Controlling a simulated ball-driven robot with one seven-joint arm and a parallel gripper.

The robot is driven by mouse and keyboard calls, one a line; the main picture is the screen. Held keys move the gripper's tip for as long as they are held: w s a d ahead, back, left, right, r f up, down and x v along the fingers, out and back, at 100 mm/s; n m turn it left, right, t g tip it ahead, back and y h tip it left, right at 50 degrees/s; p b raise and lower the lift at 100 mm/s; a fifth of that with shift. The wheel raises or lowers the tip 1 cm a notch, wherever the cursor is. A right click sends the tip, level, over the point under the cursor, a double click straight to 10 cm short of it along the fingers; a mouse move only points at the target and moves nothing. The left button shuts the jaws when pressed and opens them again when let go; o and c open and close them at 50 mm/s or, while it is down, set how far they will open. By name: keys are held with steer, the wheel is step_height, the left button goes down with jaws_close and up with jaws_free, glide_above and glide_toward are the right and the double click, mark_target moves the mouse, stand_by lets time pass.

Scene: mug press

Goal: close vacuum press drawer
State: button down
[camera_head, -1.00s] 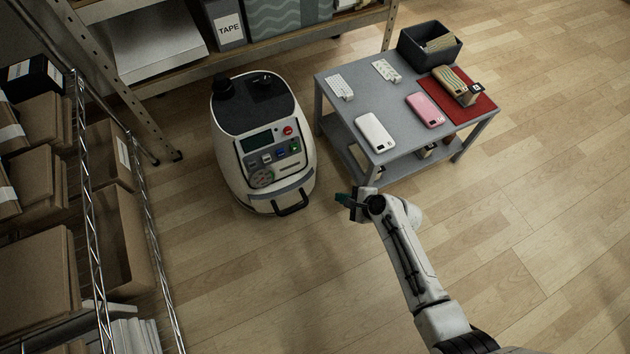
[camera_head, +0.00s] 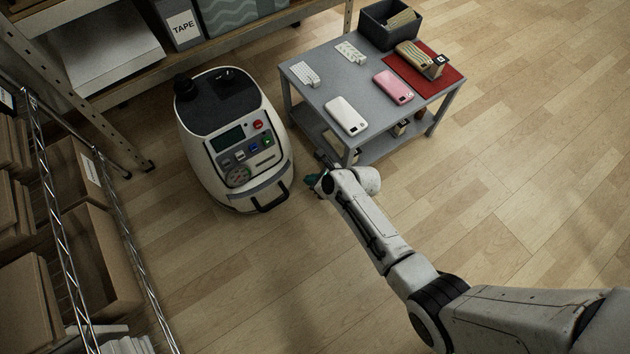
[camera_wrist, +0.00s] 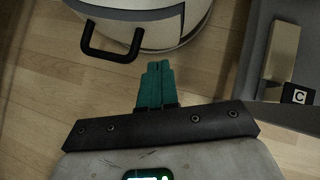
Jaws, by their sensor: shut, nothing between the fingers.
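The vacuum press (camera_head: 232,140) is a rounded white machine with a black top, standing on the floor left of the grey table. Its front panel has a small screen, several coloured buttons and a dial. Low on its front is the drawer (camera_head: 262,190) with a black handle (camera_head: 270,200). The handle also shows at the upper left of the wrist view (camera_wrist: 112,50). I cannot tell how far the drawer stands out. My gripper (camera_head: 312,180), with green fingers, is shut and empty, right of the handle and apart from it. Its fingertips show below the machine's base in the wrist view (camera_wrist: 158,68).
The grey table (camera_head: 325,95) carries a white phone case (camera_head: 346,116), a pink one (camera_head: 393,87), a red mat (camera_head: 447,83) and a dark bin (camera_head: 375,28). A wire rack (camera_head: 65,230) with boxes stands left. Open wooden floor lies in front of the press.

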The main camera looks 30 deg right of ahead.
mark_target(285, 174)
steer(key=b+x, duration=0.1)
steer(key=x, duration=0.1)
steer(key=b+x, duration=0.2)
steer(key=x, duration=0.1)
steer(key=w+r+b+x, duration=0.1)
steer(key=b+x, duration=0.1)
steer(key=shift+w+a+f, duration=0.25)
steer(key=shift+w+a, duration=0.05)
steer(key=shift+a, duration=0.05)
steer(key=shift+w+a+r, duration=0.15)
steer(key=shift+w+a, duration=0.1)
steer(key=shift+w, duration=0.3)
